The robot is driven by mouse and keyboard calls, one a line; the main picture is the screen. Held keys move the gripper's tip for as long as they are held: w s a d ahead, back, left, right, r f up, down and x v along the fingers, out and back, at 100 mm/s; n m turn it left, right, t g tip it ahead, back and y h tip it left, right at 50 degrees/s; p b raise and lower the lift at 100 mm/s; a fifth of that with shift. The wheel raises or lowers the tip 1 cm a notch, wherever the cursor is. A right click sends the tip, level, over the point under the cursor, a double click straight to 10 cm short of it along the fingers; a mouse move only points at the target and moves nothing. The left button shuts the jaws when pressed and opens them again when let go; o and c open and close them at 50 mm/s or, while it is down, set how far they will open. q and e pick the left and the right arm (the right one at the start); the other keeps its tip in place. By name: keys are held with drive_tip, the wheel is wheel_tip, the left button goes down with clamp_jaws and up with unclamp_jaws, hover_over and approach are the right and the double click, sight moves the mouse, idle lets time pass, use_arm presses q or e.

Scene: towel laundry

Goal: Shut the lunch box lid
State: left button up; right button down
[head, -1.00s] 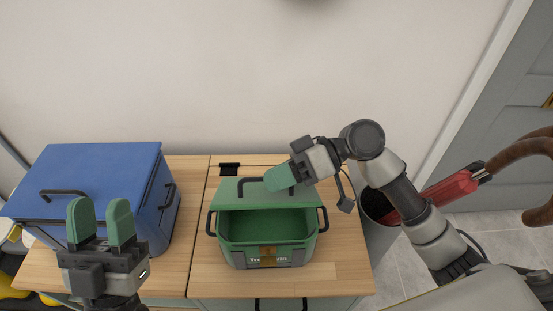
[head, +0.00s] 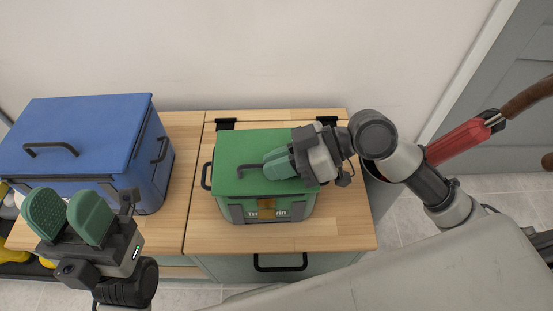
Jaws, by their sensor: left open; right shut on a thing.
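The green lunch box (head: 235,207) stands on the wooden cabinet top in the head view. Its lid (head: 238,150) now lies flat over the box and its inside is hidden. My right gripper (head: 272,168) reaches in from the right and is shut on the lid's dark handle (head: 247,169), which it partly hides. The orange latch (head: 267,207) shows on the box front. My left gripper (head: 70,213) is open and empty at the lower left, in front of the blue cooler box.
A blue cooler box (head: 75,130) with a closed lid stands left of the lunch box. The wooden top (head: 335,225) is bare in front and right of the lunch box. A red-and-brown handled object (head: 455,145) stands at the right, partly behind my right arm.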

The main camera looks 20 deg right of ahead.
drive_tip(key=shift+f, duration=0.15)
drive_tip(key=c, duration=1.5)
unclamp_jaws()
drive_tip(key=shift+d, duration=0.1)
drive_tip(key=p+v, duration=0.1)
drive_tip(key=v, duration=0.6)
drive_tip(key=shift+d+p, duration=0.15)
drive_tip(key=shift+p, duration=0.15)
drive_tip(key=shift+s, duration=0.1)
